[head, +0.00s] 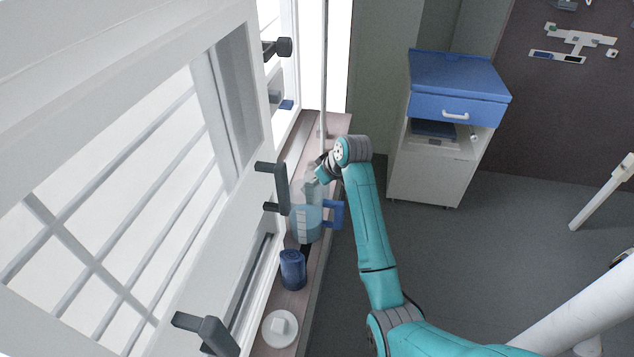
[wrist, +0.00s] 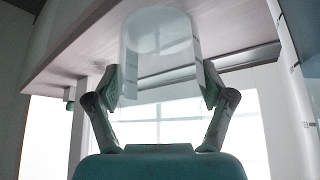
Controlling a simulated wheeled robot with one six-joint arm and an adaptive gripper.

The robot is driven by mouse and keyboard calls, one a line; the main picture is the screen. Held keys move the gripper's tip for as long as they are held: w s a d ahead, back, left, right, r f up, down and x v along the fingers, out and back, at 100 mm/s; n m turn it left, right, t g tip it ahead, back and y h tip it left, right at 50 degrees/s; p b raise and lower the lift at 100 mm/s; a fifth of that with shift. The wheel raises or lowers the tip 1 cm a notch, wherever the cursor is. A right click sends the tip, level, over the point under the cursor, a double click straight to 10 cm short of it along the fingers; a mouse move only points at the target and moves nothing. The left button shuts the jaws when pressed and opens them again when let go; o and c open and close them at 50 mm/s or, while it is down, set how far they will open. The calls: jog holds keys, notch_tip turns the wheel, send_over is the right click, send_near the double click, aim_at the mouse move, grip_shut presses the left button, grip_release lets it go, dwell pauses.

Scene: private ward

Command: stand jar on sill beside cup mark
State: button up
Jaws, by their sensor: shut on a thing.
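A clear, colourless jar (wrist: 158,50) is between the two fingers of my gripper (wrist: 160,88) in the wrist view, with both fingers against its sides. In the head view my gripper (head: 320,170) is over the window sill (head: 290,303), and the jar (head: 313,188) shows faintly below it, just behind a pale blue jug. Whether the jar's base touches the sill is hidden. A dark patch (head: 305,251) lies on the sill between jug and blue cup; I cannot tell whether it is the cup mark.
The see-through jug (head: 304,225) with a blue handle (head: 335,213) stands close to my gripper. A dark blue cup (head: 292,270) and a white dish (head: 281,328) stand nearer on the sill. Dark window handles (head: 281,185) jut out at left. A blue-topped cabinet (head: 458,75) stands right.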

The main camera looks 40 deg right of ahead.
jog(key=shift+f, duration=0.1)
jog(key=o, duration=1.1)
jog(key=v, duration=1.2)
jog(key=shift+d, duration=0.1)
